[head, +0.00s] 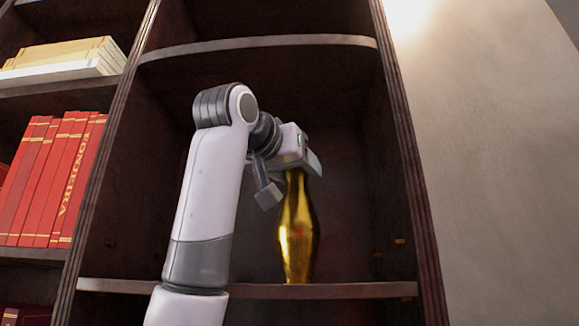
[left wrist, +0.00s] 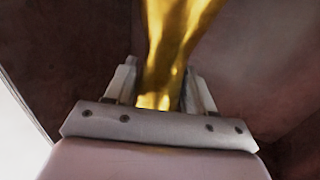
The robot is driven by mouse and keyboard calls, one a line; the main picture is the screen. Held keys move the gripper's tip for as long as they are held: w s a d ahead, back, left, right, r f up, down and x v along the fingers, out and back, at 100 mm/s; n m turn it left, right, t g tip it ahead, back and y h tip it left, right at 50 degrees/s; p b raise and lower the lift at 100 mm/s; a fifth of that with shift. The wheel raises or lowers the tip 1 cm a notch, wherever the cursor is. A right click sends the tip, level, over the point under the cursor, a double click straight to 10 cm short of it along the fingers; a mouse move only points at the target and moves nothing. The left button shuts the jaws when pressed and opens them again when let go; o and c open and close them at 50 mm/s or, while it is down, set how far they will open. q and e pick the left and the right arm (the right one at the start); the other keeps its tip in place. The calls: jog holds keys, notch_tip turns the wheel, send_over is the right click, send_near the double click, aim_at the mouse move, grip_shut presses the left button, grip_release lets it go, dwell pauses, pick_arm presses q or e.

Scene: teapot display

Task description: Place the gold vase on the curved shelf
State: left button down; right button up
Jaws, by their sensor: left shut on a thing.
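The gold vase (head: 298,228) is upright in the right-hand shelf bay. Its base shows at the level of the curved shelf (head: 250,291), near the shelf's front edge; I cannot tell whether it touches the board. My left gripper (head: 297,165) is shut on the vase's upper end, and its fingers hide the rim. In the left wrist view the gold vase (left wrist: 170,60) stands between the two fingers of my left gripper (left wrist: 160,95). My right gripper is not in view.
Another curved shelf (head: 260,46) is above my gripper. An upright panel (head: 405,150) closes the bay at the right. Red books (head: 50,180) and flat-lying books (head: 65,60) fill the left bay. The curved shelf is otherwise bare where I see it.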

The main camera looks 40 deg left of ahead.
pick_arm(q)
jog(key=shift+d, duration=0.1)
jog(key=shift+w, duration=0.1)
jog(key=shift+f, duration=0.15)
jog(key=shift+c, duration=2)
grip_release()
jog(key=shift+r, duration=0.35)
jog(key=s+d+b, duration=0.2)
jog(key=s+b, duration=0.2)
jog(key=s, duration=0.8)
jog(key=shift+f, duration=0.15)
